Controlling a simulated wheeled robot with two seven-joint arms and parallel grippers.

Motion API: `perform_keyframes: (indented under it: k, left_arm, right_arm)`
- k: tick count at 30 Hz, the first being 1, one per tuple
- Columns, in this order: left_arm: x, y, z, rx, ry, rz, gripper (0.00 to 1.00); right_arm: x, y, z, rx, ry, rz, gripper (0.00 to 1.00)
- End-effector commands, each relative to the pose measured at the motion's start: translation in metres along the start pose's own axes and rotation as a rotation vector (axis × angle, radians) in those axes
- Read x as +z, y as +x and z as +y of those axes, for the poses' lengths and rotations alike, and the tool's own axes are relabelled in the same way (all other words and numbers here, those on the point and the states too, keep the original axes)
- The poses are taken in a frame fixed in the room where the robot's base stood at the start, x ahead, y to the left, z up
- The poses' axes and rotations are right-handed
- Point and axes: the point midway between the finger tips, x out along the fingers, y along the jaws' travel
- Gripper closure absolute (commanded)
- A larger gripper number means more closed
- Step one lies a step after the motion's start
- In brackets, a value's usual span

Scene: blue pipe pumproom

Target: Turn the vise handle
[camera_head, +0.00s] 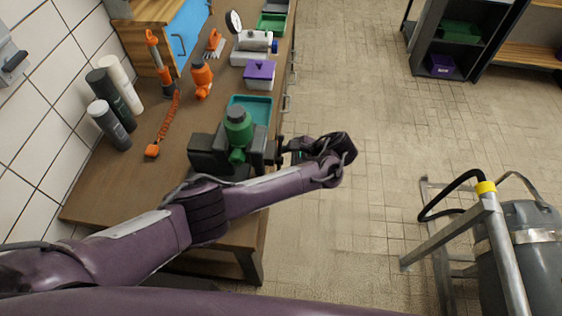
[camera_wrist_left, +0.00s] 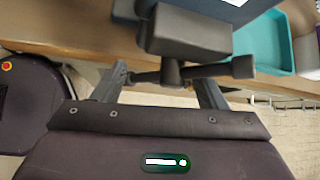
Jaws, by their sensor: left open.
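The dark vise (camera_head: 208,150) sits at the near right edge of the wooden workbench, with a green part (camera_head: 238,128) at its jaws. In the left wrist view the vise body (camera_wrist_left: 190,35) is close ahead. Its handle (camera_wrist_left: 232,68) is a dark crossbar on a short screw, lying roughly level in the picture. My left gripper (camera_wrist_left: 160,85) is open, with its two fingers spread on either side of the screw. The bar passes by the fingertips; I cannot tell whether they touch it. In the head view my left gripper (camera_head: 285,150) is beside the vise, largely hidden by my wrist.
A teal tray (camera_wrist_left: 268,45) lies just beyond the vise. An orange bottle (camera_head: 202,80), a purple-lidded box (camera_head: 259,74) and several canisters (camera_head: 112,100) stand on the bench (camera_head: 175,175). A grey tank (camera_head: 530,240) with a metal frame stands right. The floor between is clear.

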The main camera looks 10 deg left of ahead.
Motion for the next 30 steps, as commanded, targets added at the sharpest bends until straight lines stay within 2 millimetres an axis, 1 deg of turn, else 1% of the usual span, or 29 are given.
perform_keyframes:
  k: [3,9,10,16,24,25,30]
  left_arm:
    - [0.0,0.005,0.0,0.0,-0.001,0.001,0.34]
    - [0.0,0.005,0.0,0.0,-0.001,0.001,0.34]
    - [0.0,0.005,0.0,0.0,-0.001,0.001,0.35]
    - [0.0,0.005,0.001,0.001,-0.001,0.001,0.62]
    - [0.0,0.006,0.002,0.004,-0.002,-0.001,0.97]
    - [0.0,0.006,0.002,0.005,-0.002,-0.002,1.0]
    - [-0.001,0.008,0.004,0.01,0.0,-0.004,1.0]
  right_arm:
    - [-0.001,-0.001,-0.001,-0.002,0.0,0.001,1.0]
    - [-0.003,-0.001,-0.005,-0.007,0.001,0.004,1.0]
    - [-0.003,-0.001,-0.006,-0.008,0.001,0.005,1.0]
    - [-0.005,-0.001,-0.01,-0.013,0.001,0.007,1.0]
    - [-0.006,-0.001,-0.009,-0.012,0.0,0.009,1.0]
    - [-0.006,-0.001,-0.009,-0.011,0.0,0.009,1.0]
    - [-0.005,-0.001,-0.007,-0.009,-0.001,0.008,1.0]
